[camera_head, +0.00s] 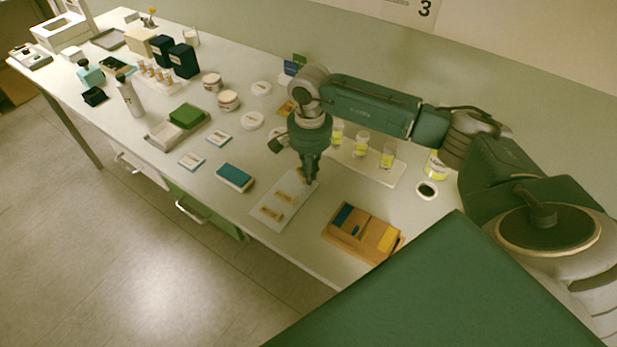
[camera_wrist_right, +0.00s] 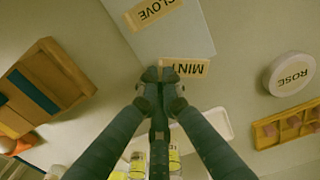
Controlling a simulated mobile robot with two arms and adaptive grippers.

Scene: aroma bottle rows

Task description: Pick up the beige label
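Beige labels with dark print lie on or by a pale sheet (camera_head: 268,224) on the table. In the head view, two labels (camera_head: 271,213) (camera_head: 286,197) show on the sheet. In the right wrist view, one label reads CLOVE (camera_wrist_right: 153,11) and another reads MINT (camera_wrist_right: 188,68). My right gripper (camera_head: 310,182) points down at the sheet's far end. Its fingertips (camera_wrist_right: 160,75) are close together and cover one end of the MINT label. I cannot tell whether they grip it. My left gripper is not in view.
A wooden box with coloured blocks (camera_head: 362,234) stands right of the sheet, and a teal-topped box (camera_head: 234,177) to its left. A white rack of yellow-labelled bottles (camera_head: 375,170) is behind my gripper. A round ROSE lid (camera_wrist_right: 289,74) lies nearby.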

